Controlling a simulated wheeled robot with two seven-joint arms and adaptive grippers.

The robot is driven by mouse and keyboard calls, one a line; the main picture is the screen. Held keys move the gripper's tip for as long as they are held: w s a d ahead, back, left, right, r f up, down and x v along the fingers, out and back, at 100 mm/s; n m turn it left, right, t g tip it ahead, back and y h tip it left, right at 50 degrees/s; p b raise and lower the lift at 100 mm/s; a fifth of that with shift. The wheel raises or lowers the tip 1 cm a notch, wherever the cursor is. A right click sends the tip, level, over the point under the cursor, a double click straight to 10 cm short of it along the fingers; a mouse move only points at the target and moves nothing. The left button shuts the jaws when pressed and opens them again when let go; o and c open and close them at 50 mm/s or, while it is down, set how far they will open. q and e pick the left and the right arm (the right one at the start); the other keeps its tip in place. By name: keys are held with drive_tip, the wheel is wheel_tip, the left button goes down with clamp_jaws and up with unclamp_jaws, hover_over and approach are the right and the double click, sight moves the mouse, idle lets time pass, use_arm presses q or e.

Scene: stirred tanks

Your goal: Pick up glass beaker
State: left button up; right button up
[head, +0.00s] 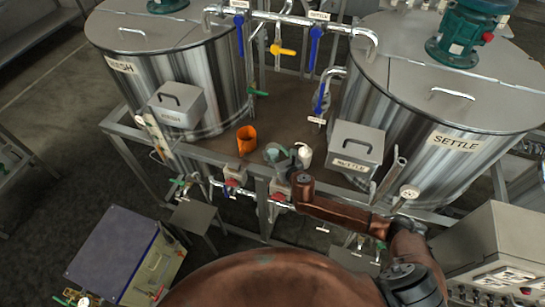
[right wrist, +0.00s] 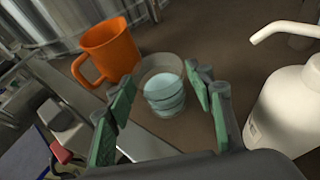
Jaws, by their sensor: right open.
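The glass beaker (head: 271,153) is small and clear and stands upright on the brown tabletop between the two tanks. In the right wrist view the beaker (right wrist: 164,92) holds something pale blue. My right gripper (right wrist: 166,84) is open, with green finger pads to the left and right of the beaker in that view. The beaker appears just beyond or between the fingertips; I cannot tell which, and I see no grip on it. In the head view my brown right arm reaches in from the lower right. My left gripper is not in view.
An orange mug (head: 246,140) stands left of the beaker, and a white pump bottle (head: 304,156) stands close on its right. A grey box (head: 356,150) is farther right. Steel tanks flank the tabletop; pipes and valves run along its front edge.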

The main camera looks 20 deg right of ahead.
sight(271, 147)
drive_tip(key=x, duration=0.8)
drive_tip(key=shift+a, duration=0.1)
drive_tip(key=shift+c, duration=0.7)
clamp_jaws()
idle(0.3)
